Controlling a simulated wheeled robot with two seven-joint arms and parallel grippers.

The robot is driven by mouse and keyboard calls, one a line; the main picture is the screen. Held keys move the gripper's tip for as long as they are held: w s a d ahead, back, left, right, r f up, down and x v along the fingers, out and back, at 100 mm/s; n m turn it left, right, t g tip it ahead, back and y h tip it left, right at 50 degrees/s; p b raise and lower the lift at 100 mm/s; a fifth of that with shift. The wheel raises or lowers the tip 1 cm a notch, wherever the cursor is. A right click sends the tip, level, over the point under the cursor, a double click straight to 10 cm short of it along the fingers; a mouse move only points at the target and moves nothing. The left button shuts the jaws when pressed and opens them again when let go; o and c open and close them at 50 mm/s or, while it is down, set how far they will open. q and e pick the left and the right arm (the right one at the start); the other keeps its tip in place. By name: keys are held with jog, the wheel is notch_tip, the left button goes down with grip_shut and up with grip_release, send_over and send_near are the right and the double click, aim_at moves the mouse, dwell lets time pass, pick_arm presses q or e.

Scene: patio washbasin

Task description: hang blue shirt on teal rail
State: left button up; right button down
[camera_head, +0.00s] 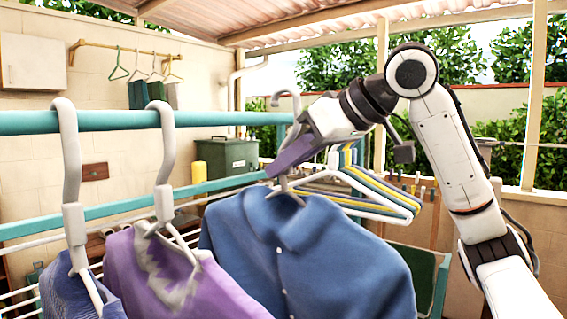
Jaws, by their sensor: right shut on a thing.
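The blue shirt (322,262) hangs upright on a white hanger in the front middle. My right gripper (283,168) is shut on that hanger's neck, just above the collar. The hanger's grey hook (287,98) rises above the gripper, by the right part of the upper teal rail (215,119). I cannot tell whether the hook is over the rail or only beside it. A purple garment (205,290) hangs from the rail to the left of the shirt, partly covered by it. My left gripper is not in view.
A darker blue garment (60,297) hangs at the far left of the rail. A lower teal bar (110,208) runs behind. Several empty hangers (385,198) are bunched just right of the shirt, behind it. A dark green bin (228,157) stands farther back.

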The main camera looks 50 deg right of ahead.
aim_at(269, 191)
jog(key=shift+w+a+p, duration=0.2)
jog(key=shift+w+p, duration=0.15)
jog(key=shift+w, duration=1.6)
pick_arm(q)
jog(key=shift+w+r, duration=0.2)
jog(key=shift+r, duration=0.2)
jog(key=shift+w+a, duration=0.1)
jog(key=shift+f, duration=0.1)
pick_arm(e)
jog(key=shift+f, duration=0.15)
jog(key=shift+f+b, duration=0.6)
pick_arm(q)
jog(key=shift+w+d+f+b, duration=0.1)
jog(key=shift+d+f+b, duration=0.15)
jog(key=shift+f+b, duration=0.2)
pick_arm(e)
jog(key=shift+s+f, duration=0.1)
jog(key=shift+f, duration=0.45)
